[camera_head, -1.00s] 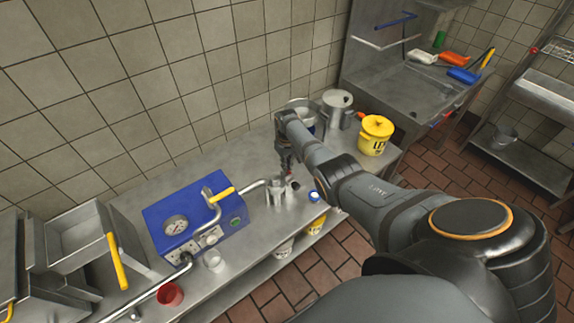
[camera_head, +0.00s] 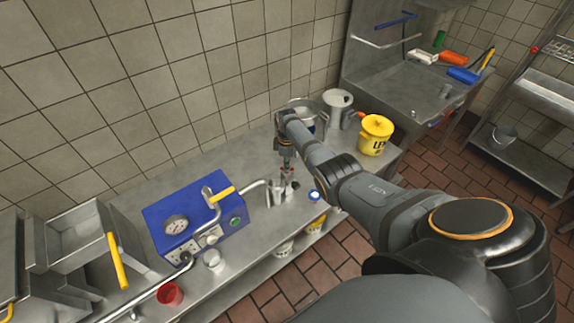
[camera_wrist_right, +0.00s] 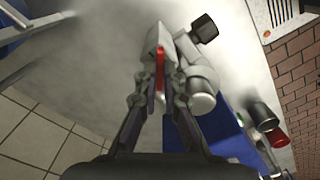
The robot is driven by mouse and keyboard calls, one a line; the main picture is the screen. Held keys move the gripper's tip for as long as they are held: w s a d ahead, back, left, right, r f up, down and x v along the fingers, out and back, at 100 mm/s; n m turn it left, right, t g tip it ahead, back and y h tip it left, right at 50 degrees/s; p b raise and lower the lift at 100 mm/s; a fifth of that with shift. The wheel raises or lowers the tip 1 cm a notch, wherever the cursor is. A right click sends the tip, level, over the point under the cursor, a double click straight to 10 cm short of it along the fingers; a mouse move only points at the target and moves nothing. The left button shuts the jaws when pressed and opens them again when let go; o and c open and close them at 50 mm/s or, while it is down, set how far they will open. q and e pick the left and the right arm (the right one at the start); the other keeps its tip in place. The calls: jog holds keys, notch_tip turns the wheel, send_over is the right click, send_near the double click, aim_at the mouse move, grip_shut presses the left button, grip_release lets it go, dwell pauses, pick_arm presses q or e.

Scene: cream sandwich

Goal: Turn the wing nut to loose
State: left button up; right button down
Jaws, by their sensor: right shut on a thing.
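A small red piece (camera_wrist_right: 160,68), which looks like the wing nut, sits on a grey metal pipe fitting (camera_wrist_right: 202,82) in the right wrist view. My right gripper (camera_wrist_right: 158,88) is shut on it, with one finger on either side. In the head view, my right gripper (camera_head: 287,172) points down at the metal fitting (camera_head: 275,194) at the end of the pipe from the blue machine (camera_head: 160,220). The nut's wings are mostly hidden by the fingers. My left gripper is not in view.
The blue machine has a gauge and a yellow-handled lever (camera_head: 222,194). A red cup (camera_head: 170,294) and a clear cup (camera_head: 213,261) stand before it. Pots (camera_head: 338,98) and a yellow bucket (camera_head: 376,130) stand right of my gripper. The steel counter (camera_head: 258,238) has free room in front.

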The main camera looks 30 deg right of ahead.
jog(key=shift+r+n, duration=0.1)
jog(key=shift+n, duration=2.1)
jog(key=c, duration=1.5)
grip_release()
notch_tip(320, 180, up, 12)
jog(key=shift+f, duration=0.1)
